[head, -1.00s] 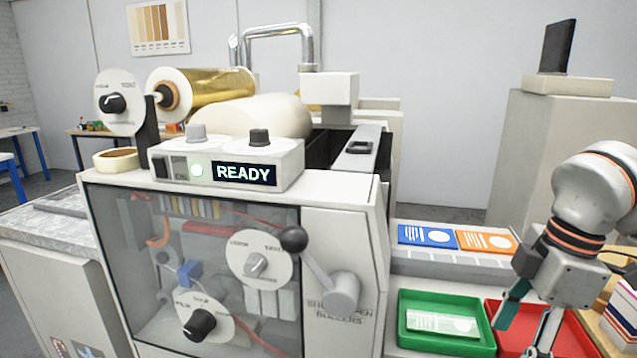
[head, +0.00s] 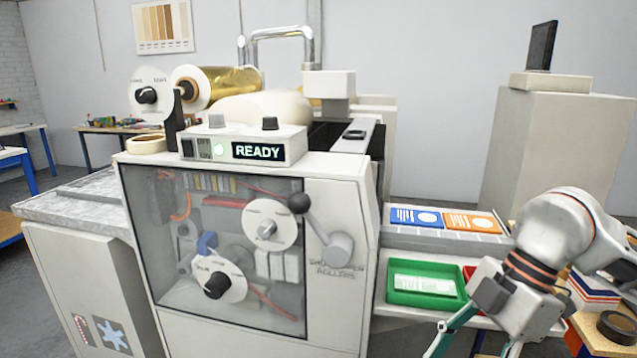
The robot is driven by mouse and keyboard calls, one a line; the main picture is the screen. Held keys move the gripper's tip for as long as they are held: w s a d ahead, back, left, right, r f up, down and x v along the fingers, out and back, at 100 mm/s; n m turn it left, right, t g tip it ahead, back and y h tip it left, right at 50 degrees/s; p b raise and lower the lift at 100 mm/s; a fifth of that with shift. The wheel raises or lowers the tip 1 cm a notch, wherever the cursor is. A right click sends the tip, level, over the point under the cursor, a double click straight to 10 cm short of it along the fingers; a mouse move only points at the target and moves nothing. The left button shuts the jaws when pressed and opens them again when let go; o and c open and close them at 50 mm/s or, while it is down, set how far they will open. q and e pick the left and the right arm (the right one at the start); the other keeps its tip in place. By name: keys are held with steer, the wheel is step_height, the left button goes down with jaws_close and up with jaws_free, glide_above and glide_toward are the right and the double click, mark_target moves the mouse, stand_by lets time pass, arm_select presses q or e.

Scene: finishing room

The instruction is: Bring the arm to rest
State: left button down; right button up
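My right arm comes in from the right, bent downward. Its gripper (head: 476,346) is at the bottom edge, in front of the trays. Its fingers are spread apart and I see nothing between them, but the tips run out of the picture. My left gripper is not in view. The machine (head: 340,290) stands in the middle, with a lit READY display (head: 258,151) and a black-knobbed lever (head: 318,228).
A green tray (head: 394,297) holds a pale printed card. A red tray (head: 468,270) is mostly hidden behind my arm. Blue (head: 415,217) and orange (head: 469,222) cards lie on a grey rack. A tape roll (head: 617,326) is at lower right. Grey pedestal (head: 547,150) stands behind.

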steer(key=s+a+n+g+y, duration=0.2)
steer(key=s+a+n+y, duration=0.15)
steer(key=a, duration=0.35)
steer(key=s+a+n+g+y, duration=0.1)
steer(key=s+a+n+y, duration=0.1)
steer(key=a+y, duration=0.35)
steer(key=w+a+r+m+t+y, duration=0.2)
steer(key=w+a+r+t+y, duration=0.2)
steer(key=a+r+y, duration=0.25)
steer(key=w+d+f+m+t+h, duration=0.4)
steer(key=w+d+f+m+t, duration=0.1)
steer(key=f+m+t, duration=0.35)
steer(key=w+d+f+m+t+h, duration=0.5)
steer(key=f+m+t, duration=0.2)
steer(key=t, duration=0.2)
steer(key=s+d+f+m+g+h, duration=0.1)
steer(key=s+d+f+g+h, duration=0.1)
steer(key=f, duration=0.7)
steer(key=s+d+f+m+g+h, duration=0.1)
steer(key=s+d+f+g+h, duration=0.1)
steer(key=s+f, duration=0.5)
steer(key=s+d+f+m+g+h, duration=0.2)
steer(key=s+d+f+h, duration=0.2)
steer(key=f, duration=0.8)
steer(key=shift+s+d+f+h, duration=0.35)
steer(key=shift+s+d, duration=0.2)
steer(key=shift+d, duration=0.2)
